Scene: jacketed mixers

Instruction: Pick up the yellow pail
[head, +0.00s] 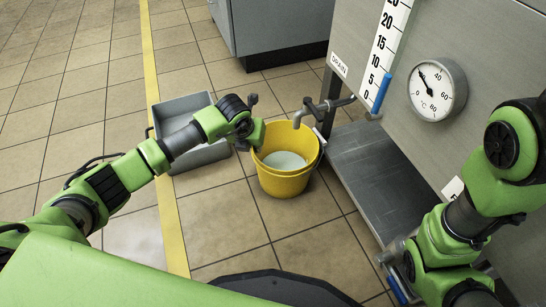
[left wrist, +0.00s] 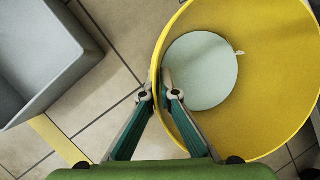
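The yellow pail (head: 285,183) stands on the tiled floor below the drain spout, with a pale round surface (head: 285,161) inside it. My left gripper (head: 257,147) is at the pail's left rim. In the left wrist view the pail (left wrist: 270,110) fills the right side. There the fingertips of my left gripper (left wrist: 158,84) straddle its wall, one outside and one inside, with almost no gap, so it looks shut on the rim. My right arm is at the right edge of the head view, and its gripper is out of sight.
A grey tub (head: 178,112) stands left of the pail, behind my left forearm. The drain spout (head: 318,108) reaches over the pail's back right. The steel mixer (head: 420,150) and a low steel shelf (head: 375,165) bound the right. Floor in front of the pail is clear.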

